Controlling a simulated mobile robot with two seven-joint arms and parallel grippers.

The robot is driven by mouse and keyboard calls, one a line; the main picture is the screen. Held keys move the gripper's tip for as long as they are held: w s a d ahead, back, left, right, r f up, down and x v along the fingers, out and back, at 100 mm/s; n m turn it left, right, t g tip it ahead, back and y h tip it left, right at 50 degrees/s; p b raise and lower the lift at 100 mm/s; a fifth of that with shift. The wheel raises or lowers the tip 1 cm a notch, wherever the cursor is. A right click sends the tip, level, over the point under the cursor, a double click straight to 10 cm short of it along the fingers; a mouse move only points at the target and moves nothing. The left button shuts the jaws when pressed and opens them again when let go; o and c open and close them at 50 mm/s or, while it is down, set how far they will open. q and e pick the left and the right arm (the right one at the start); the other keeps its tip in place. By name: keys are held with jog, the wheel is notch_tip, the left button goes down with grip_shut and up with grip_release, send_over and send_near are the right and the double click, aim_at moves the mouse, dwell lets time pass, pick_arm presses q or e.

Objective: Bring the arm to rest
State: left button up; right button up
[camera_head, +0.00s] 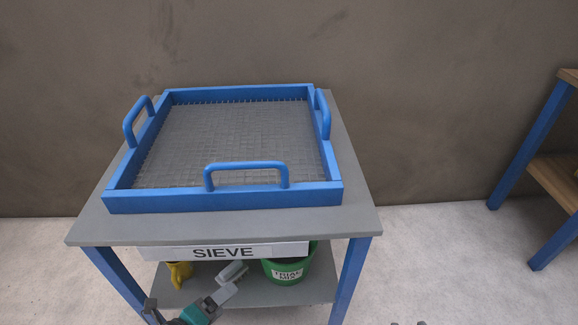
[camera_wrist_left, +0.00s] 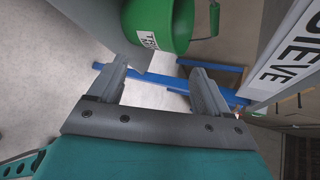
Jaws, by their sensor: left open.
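My left gripper (camera_head: 232,282) is low in front of the table, below the SIEVE label and near the lower shelf. In the left wrist view the left gripper (camera_wrist_left: 160,84) has its two grey fingers wide apart with nothing between them. A green bucket (camera_head: 283,269) with a white label stands on the lower shelf, right of the left gripper. It also shows in the left wrist view (camera_wrist_left: 170,20), beyond the fingertips. Two small dark tips at the head view's bottom edge may be my right gripper; too little shows to tell.
A blue-framed sieve (camera_head: 225,202) with handles and wire mesh lies on the grey table (camera_head: 230,228). The SIEVE label (camera_head: 222,253) hangs on its front edge. A yellow object (camera_head: 178,274) is on the lower shelf (camera_head: 310,292). Another blue-legged table (camera_head: 530,160) stands right, with clear floor between.

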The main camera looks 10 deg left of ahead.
pick_arm(q)
jog(key=d+r+n, duration=0.4)
jog(key=n, duration=0.7)
jog(key=d+r+n, duration=0.4)
jog(key=r+n, duration=0.1)
jog(key=n, duration=0.6)
notch_tip(320, 180, up, 10)
jog(key=s+a+g+y+p, duration=0.1)
jog(key=s+a+p, duration=0.1)
jog(key=p, duration=1.3)
jog(key=shift+s+a+r+y, duration=0.15)
jog(key=shift+s+y, duration=0.1)
jog(key=shift+y, duration=0.05)
pick_arm(e)
jog(key=s+d+r+h, duration=0.1)
jog(key=s+d+r, duration=0.1)
jog(key=r, duration=0.8)
jog(key=shift+d+r, duration=0.25)
jog(key=shift+d, duration=0.3)
jog(key=shift+a+f, duration=0.1)
jog(key=shift+a, duration=0.05)
